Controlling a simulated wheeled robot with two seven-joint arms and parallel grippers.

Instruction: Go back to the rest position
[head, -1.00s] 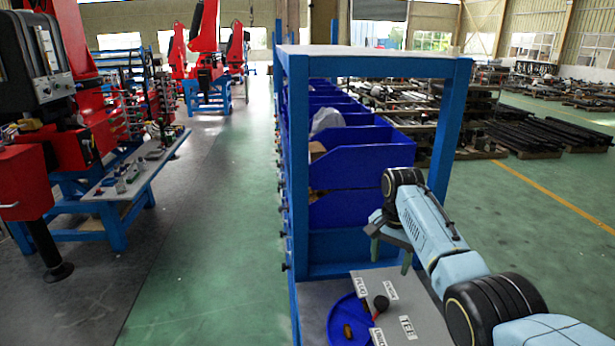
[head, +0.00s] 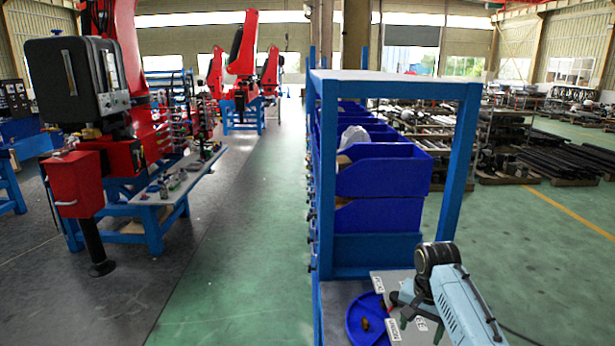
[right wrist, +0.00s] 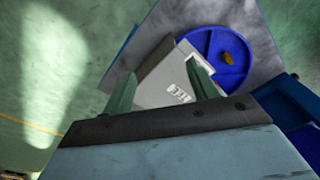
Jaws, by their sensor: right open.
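My right gripper (head: 408,312) is at the lower right of the head view, above the grey labelled board (head: 392,281). In the right wrist view its two green fingers (right wrist: 162,86) stand wide apart with nothing between them but the board (right wrist: 158,82) beyond. A round blue divided tray (head: 354,325) lies beside the board, left of the gripper. It also shows in the right wrist view (right wrist: 190,40). A small brown piece (right wrist: 227,57) lies in the tray. My arm hides part of the board and tray. My left gripper is out of view.
A blue frame (head: 327,180) with blue bins (head: 385,178) stands behind the board. A workbench (head: 180,190) and red machinery (head: 75,185) are on the left. The green floor (head: 250,230) between them is clear.

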